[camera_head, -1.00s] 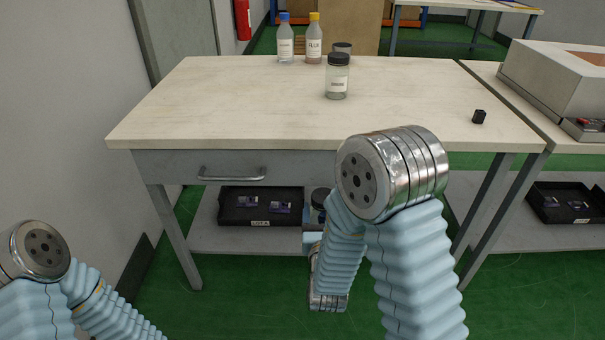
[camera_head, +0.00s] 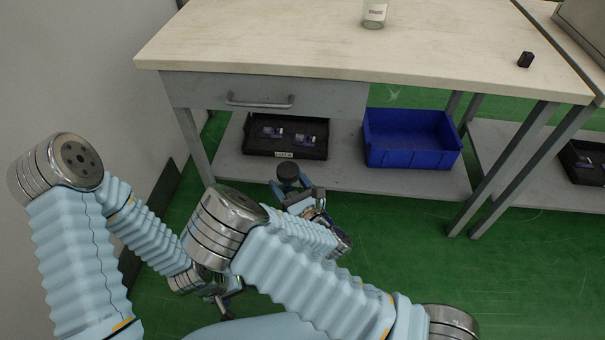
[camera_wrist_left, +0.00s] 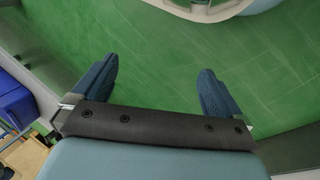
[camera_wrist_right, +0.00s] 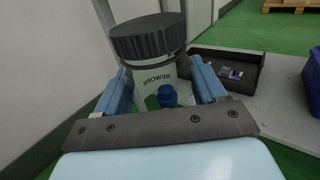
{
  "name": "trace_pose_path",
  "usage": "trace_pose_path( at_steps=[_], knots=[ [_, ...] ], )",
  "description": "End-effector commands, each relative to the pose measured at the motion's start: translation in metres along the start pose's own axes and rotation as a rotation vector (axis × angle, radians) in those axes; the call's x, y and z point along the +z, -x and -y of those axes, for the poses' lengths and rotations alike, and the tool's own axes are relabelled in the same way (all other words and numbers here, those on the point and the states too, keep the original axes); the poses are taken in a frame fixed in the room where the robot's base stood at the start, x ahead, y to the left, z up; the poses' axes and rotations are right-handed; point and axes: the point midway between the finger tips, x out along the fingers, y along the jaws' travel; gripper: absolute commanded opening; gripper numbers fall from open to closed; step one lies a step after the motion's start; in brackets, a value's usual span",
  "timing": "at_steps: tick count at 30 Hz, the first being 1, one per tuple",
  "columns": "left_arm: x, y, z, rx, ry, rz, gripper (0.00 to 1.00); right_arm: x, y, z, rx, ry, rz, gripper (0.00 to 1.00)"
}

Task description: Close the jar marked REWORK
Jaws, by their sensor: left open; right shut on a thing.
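The jar marked REWORK (camera_wrist_right: 152,75) is clear, with a pale label, and stands roughly upright between the fingers of my right gripper (camera_wrist_right: 165,90). Its black ribbed lid (camera_wrist_right: 147,36) sits on top; I cannot tell whether it is tight. In the head view the lid (camera_head: 287,172) shows above my right gripper (camera_head: 298,195), in front of the lower shelf. A small blue thing (camera_wrist_right: 167,95) shows at the jar's lower part; I cannot tell what it is. My left gripper (camera_wrist_left: 158,92) is open and empty over the green floor. In the head view it (camera_head: 226,300) is low, left of the right one.
Another labelled jar (camera_head: 375,14) stands on the table (camera_head: 330,45), its top out of view. A small black block (camera_head: 525,60) lies at the right. A black tray (camera_head: 262,146) and blue bin (camera_head: 410,140) are on the lower shelf. A wall closes off the left.

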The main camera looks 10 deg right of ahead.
Motion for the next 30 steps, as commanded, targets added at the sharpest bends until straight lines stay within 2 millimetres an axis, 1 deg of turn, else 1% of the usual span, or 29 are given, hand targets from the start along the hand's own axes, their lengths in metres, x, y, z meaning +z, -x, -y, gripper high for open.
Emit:
trace_pose_path(
  at_steps=[4, 12, 13, 16, 17, 20, 23, 24, 26, 27, 29, 30],
  knots=[
    [0.0, 0.0, 0.0, 0.0, 0.0, 0.0, 1.0, -0.005, -0.003, -0.006, 0.031, 0.0, 0.0, 0.15],
    [0.0, 0.0, 0.0, 0.0, 0.0, 0.0, 1.0, -0.005, -0.003, -0.007, 0.034, -0.001, 0.001, 0.15],
    [0.0, 0.0, 0.0, 0.0, 0.0, 0.0, 0.97, -0.006, -0.003, -0.007, 0.033, -0.001, 0.0, 0.0],
    [-0.003, -0.001, 0.001, -0.008, 0.016, 0.002, 0.82, -0.006, -0.003, -0.007, 0.033, -0.001, 0.0, 0.0],
    [-0.006, -0.001, 0.001, -0.015, 0.03, 0.006, 0.79, -0.006, -0.003, -0.007, 0.033, -0.001, 0.0, 0.0],
    [-0.022, -0.003, 0.004, -0.059, 0.131, 0.025, 0.79, -0.006, -0.003, -0.007, 0.033, -0.001, 0.0, 0.0],
    [-0.052, 0.001, 0.004, -0.134, 0.315, 0.04, 0.79, -0.006, -0.003, -0.007, 0.033, -0.001, 0.0, 0.0],
    [-0.067, 0.005, 0.001, -0.169, 0.41, 0.04, 0.79, -0.006, -0.003, -0.007, 0.033, -0.001, 0.0, 0.0],
    [-0.092, 0.015, -0.008, -0.218, 0.564, 0.031, 0.79, -0.006, -0.003, -0.007, 0.033, -0.001, 0.0, 0.0],
    [-0.109, 0.024, -0.018, -0.246, 0.67, 0.019, 0.79, -0.006, -0.003, -0.007, 0.033, -0.001, 0.0, 0.0],
    [-0.129, 0.039, -0.034, -0.278, 0.815, 0.001, 0.79, -0.006, -0.003, -0.007, 0.033, -0.001, 0.0, 0.0],
    [-0.141, 0.05, -0.046, -0.294, 0.905, -0.013, 0.79, -0.006, -0.003, -0.007, 0.033, -0.001, 0.0, 0.0]
  ],
)
